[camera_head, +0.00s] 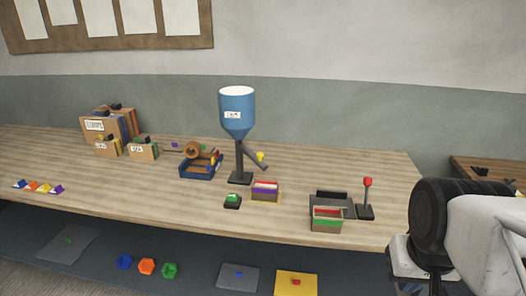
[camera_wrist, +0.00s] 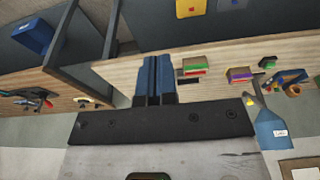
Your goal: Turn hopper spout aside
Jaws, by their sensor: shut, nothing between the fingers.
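The hopper (camera_head: 237,112) is a blue funnel-bottomed drum with a white top and a label, standing on a dark post and base on the bench. In the head view my arm is at the right edge; the fingers cannot be made out.
A box with purple and red strips (camera_head: 264,193) stands just right of the hopper base. A green-topped device (camera_head: 232,201) sits in front. A second striped box (camera_head: 327,222), dark tray (camera_head: 331,199) and red-knobbed lever (camera_head: 367,190) stand further right. A blue cradle (camera_head: 198,170) stands left.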

